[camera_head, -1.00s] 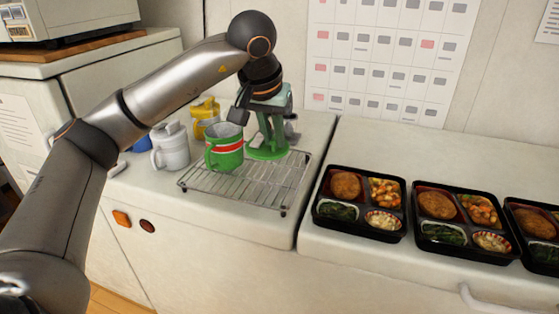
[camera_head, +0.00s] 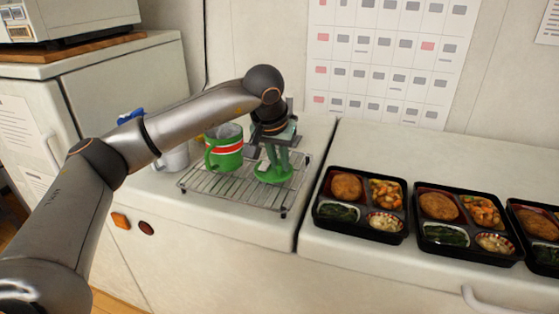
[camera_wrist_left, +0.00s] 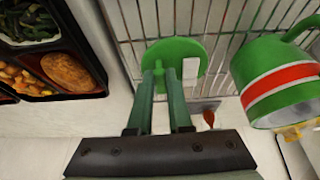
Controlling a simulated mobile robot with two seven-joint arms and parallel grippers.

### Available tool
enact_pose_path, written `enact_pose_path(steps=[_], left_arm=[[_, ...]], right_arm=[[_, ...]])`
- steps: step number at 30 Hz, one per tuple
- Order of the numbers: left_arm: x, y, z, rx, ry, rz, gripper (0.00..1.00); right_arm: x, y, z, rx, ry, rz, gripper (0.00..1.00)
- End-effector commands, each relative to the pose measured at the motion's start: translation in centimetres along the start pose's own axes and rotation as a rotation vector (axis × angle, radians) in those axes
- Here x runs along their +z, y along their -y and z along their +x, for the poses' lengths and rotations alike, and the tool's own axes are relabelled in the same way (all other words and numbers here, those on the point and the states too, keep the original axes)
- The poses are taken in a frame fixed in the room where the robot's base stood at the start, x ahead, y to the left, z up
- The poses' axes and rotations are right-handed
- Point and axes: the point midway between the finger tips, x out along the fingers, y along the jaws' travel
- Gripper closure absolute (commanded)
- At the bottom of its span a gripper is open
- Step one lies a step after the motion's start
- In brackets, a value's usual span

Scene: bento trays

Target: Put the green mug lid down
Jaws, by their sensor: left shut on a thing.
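The green mug lid (camera_head: 273,175) is a flat round disc in my left gripper (camera_head: 273,160), just right of the green mug. The gripper points down and is shut on the lid. In the left wrist view the lid (camera_wrist_left: 200,62) shows at the fingertips of the left gripper (camera_wrist_left: 160,78), over the wire rack (camera_wrist_left: 225,18). Whether the lid touches the rack (camera_head: 208,193) I cannot tell. The open green mug (camera_head: 225,150) with a red and white band stands upright on the rack; it also shows in the left wrist view (camera_wrist_left: 265,65). My right gripper is out of view.
Several black bento trays (camera_head: 358,232) with food stand on the counter right of the rack. A grey-white jug (camera_head: 172,158) stands left of the mug, partly hidden by my arm. The rack's front part is clear.

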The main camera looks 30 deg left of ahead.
Motion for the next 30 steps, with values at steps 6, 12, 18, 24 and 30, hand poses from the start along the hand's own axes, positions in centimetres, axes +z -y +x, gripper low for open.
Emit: enact_pose_path(steps=[6, 12, 18, 24, 30], left_arm=[[0.1, 0.0, 0.3, 0.000, 0.000, 0.000, 0.70], [0.1, 0.0, 0.3, 0.000, 0.000, 0.000, 0.53], [0.1, 0.0, 0.2, 0.000, 0.000, 0.000, 0.53], [-0.2, 0.0, -1.8, 0.001, -0.003, -0.001, 0.53], [-0.2, -0.1, -6.2, 0.002, -0.004, 0.001, 0.53]], right_arm=[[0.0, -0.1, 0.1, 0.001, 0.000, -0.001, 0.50], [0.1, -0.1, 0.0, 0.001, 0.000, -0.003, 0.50], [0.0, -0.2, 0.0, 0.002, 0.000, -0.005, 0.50], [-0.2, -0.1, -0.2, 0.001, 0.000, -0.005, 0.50], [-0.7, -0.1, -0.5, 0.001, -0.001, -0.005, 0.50]])
